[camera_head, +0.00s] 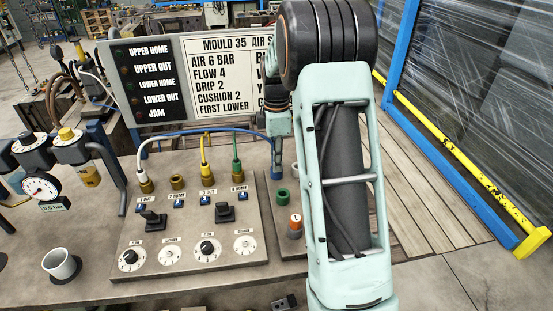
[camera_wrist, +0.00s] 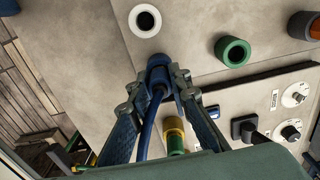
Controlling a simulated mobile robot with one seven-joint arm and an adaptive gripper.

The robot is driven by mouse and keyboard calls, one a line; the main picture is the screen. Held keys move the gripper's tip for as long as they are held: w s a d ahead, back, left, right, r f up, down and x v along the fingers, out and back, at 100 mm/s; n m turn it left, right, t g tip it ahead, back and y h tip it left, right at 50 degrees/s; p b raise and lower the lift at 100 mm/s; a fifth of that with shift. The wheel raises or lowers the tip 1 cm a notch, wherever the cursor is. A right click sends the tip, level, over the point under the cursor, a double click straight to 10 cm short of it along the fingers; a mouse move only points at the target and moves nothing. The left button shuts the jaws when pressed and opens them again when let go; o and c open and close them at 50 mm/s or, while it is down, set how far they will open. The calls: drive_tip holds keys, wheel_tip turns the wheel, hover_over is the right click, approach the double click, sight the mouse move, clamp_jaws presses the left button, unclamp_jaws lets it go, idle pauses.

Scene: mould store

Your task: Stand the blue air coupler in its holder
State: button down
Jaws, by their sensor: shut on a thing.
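My gripper (camera_wrist: 158,86) is shut on the blue air coupler (camera_wrist: 158,77), with the blue hose running back between the fingers. In the wrist view, a blue collar (camera_wrist: 159,60) shows right at the coupler's far end and looks like the blue holder; I cannot tell whether the coupler is seated in it or just above it. In the head view, my gripper (camera_head: 279,124) points down over a blue piece (camera_head: 277,172) behind the green holder. My arm hides part of this area.
A green holder (camera_wrist: 232,50), a white holder (camera_wrist: 145,20) and an orange-topped piece (camera_wrist: 304,25) stand close by. The control panel (camera_head: 190,225) carries knobs, switches and white, yellow and green hoses. A white cup (camera_head: 62,266) and a gauge (camera_head: 40,187) are at left.

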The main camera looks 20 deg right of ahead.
idle(0.3)
drive_tip(key=c, duration=1.7)
unclamp_jaws()
drive_tip(key=o, duration=0.4)
drive_tip(key=shift+r+p, duration=2.85)
drive_tip(key=shift+r, duration=0.9)
